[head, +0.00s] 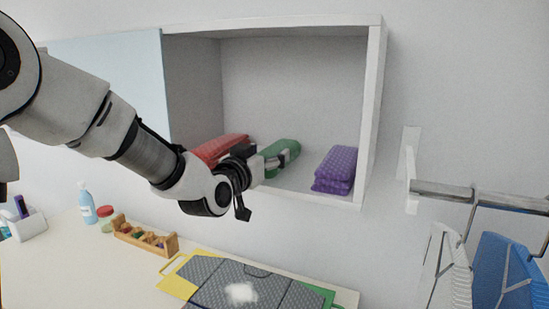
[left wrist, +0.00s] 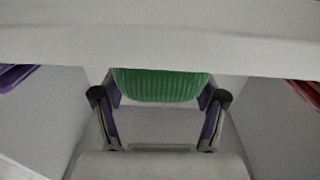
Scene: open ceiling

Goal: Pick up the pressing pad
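Three soft, folded-looking pads lie in the open wall cabinet in the head view: a red one (head: 219,149), a green one (head: 287,149) and a purple one (head: 336,168). The frames do not mark which is the pressing pad. My left gripper (head: 272,164) reaches into the cabinet at the green pad. In the left wrist view, the left gripper's fingers (left wrist: 160,97) are spread wide, one on each side of the ribbed green pad (left wrist: 160,86); whether they touch it I cannot tell. My right gripper is not in view.
The cabinet's side wall (head: 372,110) and bottom edge (head: 310,196) bound the opening. Below, the table (head: 75,265) carries a dark grey mat (head: 215,280), a wooden rack (head: 145,238) and a spray bottle (head: 87,207). A wall rack (head: 445,190) holds hanging items at right.

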